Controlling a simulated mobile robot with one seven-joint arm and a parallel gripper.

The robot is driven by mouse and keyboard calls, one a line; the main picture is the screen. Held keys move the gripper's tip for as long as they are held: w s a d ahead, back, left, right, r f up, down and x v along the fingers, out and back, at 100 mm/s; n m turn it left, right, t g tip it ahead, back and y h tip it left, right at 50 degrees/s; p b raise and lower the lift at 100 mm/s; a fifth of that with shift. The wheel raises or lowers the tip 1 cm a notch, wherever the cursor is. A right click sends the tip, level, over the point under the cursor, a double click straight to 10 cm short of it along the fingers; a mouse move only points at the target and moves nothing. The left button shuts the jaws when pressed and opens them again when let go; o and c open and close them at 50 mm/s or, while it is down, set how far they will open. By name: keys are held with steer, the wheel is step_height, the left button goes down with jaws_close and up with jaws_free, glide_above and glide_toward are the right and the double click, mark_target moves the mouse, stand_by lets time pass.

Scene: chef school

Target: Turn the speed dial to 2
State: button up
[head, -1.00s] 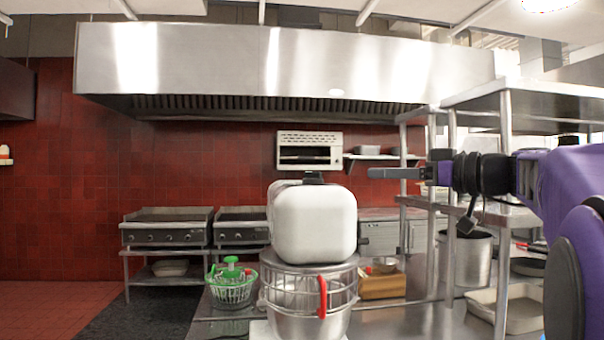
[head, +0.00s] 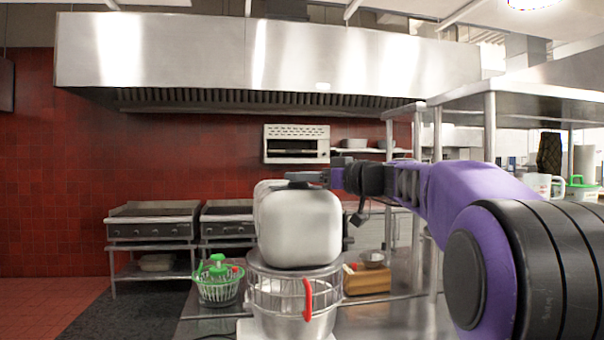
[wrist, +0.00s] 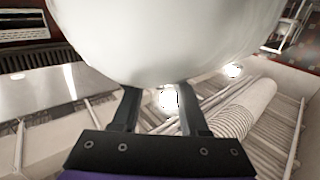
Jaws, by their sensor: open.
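The white stand mixer (head: 300,230) stands ahead, low in the middle of the head view, with a metal bowl (head: 290,325), a wire guard and a red handle (head: 308,300). A dark piece shows on top of its head, and a small dark knob-like part (head: 348,243) shows at its right side; I cannot tell whether either is the speed dial. My gripper (head: 305,176) reaches in from the right at the height of the mixer's top. In the wrist view my gripper (wrist: 158,95) is open and empty, its fingertips close to the pale mixer body (wrist: 165,45). Contact is unclear.
A green-and-white salad spinner (head: 217,287) stands left of the mixer. A wooden box (head: 367,281) sits behind it to the right. A metal shelf rack (head: 490,130) rises at the right, close to my arm. Griddles (head: 152,228) stand along the red wall.

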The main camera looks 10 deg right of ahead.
steer(key=shift+w+a, duration=0.1)
jaws_close()
